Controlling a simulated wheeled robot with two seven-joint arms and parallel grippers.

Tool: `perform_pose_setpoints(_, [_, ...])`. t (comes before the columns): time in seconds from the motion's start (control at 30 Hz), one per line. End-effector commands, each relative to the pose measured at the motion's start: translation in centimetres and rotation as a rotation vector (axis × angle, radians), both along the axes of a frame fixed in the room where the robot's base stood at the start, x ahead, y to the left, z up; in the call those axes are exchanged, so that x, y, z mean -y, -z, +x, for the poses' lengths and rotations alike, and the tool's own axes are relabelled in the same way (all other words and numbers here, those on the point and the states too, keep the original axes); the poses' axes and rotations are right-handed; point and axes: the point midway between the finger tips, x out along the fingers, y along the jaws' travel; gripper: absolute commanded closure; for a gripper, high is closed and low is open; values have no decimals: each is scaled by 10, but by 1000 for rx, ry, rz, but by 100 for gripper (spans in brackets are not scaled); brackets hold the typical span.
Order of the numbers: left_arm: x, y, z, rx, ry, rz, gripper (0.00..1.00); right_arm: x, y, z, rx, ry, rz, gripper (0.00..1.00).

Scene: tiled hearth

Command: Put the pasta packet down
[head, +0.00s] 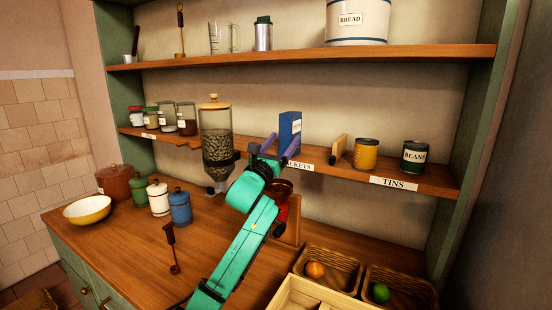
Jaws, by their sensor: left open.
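The pasta packet, a blue box (290,129), stands upright on the middle shelf, above the partly hidden label ending in "CKETS" (300,165). My left gripper (279,148) is open at the shelf's front edge, just in front of and below the packet. Its fingers hide the packet's lower part and part of the label. I cannot tell whether a finger touches the packet. My right gripper is not in view.
A glass dispenser (215,135) stands close left of my left gripper. A wooden divider (338,149), a yellow tin (366,154) and a beans tin (415,156) are to the right. A red object (281,212) is partly behind my arm. Baskets (330,268) stand at front right.

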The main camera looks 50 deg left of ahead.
Motion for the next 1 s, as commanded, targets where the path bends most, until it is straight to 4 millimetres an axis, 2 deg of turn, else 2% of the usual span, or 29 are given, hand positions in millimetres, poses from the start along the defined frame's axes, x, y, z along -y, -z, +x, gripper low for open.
perform_pose_setpoints(0.03, [4, 13, -11, -4, 0, 5, 18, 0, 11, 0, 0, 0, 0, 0])
perform_pose_setpoints(0.2, [13, 22, -41, -2, -1, 1, 18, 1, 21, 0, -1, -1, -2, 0])
perform_pose_setpoints(0.3, [15, 23, -49, 0, 0, 1, 18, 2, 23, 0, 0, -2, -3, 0])
perform_pose_setpoints(0.87, [16, 21, -50, 1, 0, 0, 18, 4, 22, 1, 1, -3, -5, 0])
perform_pose_setpoints(0.93, [16, 14, -50, 1, -1, 0, 18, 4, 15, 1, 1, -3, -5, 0])
perform_pose_setpoints(1.0, [16, -7, -51, 2, 0, 1, 18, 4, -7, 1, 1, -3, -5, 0])
